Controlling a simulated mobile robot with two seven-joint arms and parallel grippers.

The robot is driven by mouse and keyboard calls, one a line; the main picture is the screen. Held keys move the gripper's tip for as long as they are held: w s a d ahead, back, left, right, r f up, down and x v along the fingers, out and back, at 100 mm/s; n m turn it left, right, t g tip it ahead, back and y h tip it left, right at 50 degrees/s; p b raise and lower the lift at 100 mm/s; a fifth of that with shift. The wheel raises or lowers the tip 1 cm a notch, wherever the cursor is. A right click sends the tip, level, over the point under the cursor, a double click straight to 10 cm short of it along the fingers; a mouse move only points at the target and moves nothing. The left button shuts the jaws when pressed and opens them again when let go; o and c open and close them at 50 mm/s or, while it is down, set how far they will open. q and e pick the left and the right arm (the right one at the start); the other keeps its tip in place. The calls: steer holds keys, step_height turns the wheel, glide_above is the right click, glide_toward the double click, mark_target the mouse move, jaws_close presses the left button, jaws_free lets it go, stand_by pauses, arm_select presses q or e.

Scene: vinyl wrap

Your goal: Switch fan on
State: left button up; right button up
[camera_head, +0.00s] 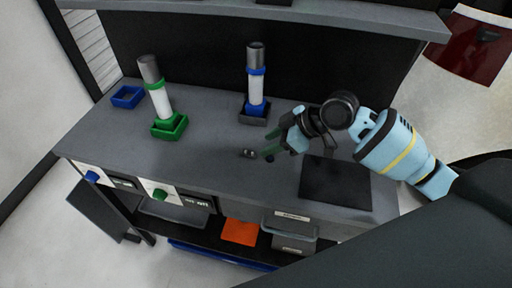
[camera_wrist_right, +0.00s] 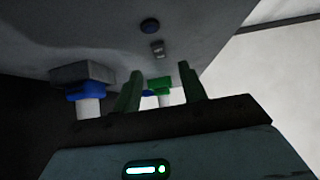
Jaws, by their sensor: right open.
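A small grey switch-like block (camera_head: 249,154) sits on the grey worktop, with a round dark blue button (camera_head: 269,158) to its right. In the right wrist view the block (camera_wrist_right: 157,48) and the blue button (camera_wrist_right: 149,26) show on the surface beyond my fingertips. My right gripper (camera_head: 270,150) has green fingers and is open and empty, just above and beside these two. In the right wrist view its fingers (camera_wrist_right: 160,68) stand apart, with nothing between them. I cannot make out a fan or the switch's position. My left gripper is not in view.
A white tube in a green holder (camera_head: 169,126) and another in a dark holder with blue rings (camera_head: 254,115) stand on the worktop (camera_head: 215,160). An empty blue frame (camera_head: 128,97) lies at left. A black pad (camera_head: 335,182) lies at right. Blue (camera_head: 91,177) and green (camera_head: 160,194) knobs are on the front.

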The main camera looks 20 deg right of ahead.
mark_target(248, 153)
steer(key=x, duration=0.6)
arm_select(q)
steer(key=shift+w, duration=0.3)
arm_select(e)
jaws_close()
steer(key=h+p, duration=0.1)
steer(key=r+g+h+p, duration=0.1)
steer(key=p, duration=0.1)
steer(key=shift+w+a+r, duration=0.15)
steer(key=shift+w+a, duration=0.15)
steer(key=shift+a, duration=0.05)
steer(key=shift+g+h+p, duration=0.3)
steer(key=shift+g, duration=0.1)
steer(key=shift+f, duration=0.2)
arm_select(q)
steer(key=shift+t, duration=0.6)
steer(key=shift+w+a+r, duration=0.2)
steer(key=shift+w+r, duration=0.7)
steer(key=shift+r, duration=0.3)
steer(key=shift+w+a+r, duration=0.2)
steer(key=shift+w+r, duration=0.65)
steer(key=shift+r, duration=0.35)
arm_select(e)
steer(key=shift+f, duration=0.15)
